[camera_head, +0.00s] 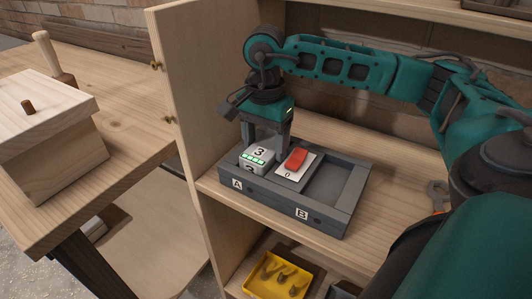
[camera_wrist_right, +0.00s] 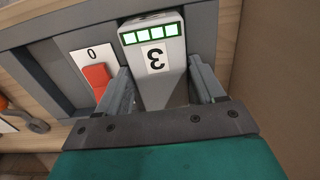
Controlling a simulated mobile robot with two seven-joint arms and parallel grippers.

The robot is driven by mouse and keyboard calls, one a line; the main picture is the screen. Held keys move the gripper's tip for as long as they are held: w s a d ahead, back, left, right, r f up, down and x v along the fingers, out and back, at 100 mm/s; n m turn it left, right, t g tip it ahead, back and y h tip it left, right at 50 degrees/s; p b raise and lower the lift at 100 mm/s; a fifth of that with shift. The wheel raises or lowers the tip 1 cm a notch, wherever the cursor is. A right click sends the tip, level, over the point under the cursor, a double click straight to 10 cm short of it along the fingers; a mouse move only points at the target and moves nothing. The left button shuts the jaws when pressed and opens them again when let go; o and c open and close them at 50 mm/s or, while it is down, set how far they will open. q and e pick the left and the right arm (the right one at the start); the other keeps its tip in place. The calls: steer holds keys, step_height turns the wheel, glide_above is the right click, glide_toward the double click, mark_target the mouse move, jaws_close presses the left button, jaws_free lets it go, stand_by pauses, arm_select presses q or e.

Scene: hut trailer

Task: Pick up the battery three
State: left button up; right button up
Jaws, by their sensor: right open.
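Battery three (camera_head: 257,159) is a light grey block with a black "3" on white labels and a row of green lights. It stands in slot A of a grey holder (camera_head: 260,197) on the cabinet shelf. My right gripper (camera_head: 264,143) is above it, pointing down. In the right wrist view the battery (camera_wrist_right: 160,80) lies between the two fingers (camera_wrist_right: 162,85), which are open on either side of it. Slot B (camera_head: 333,188) is empty. My left gripper is not in view.
A red switch (camera_head: 296,158) on a plate marked "0" sits between the slots, close to one finger. The cabinet's wooden side panel (camera_head: 190,85) rises at the left. A yellow tray (camera_head: 276,276) is below, and a wrench (camera_head: 437,195) lies at the right.

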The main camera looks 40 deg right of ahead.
steer(key=c, duration=0.9)
steer(key=shift+r, duration=0.15)
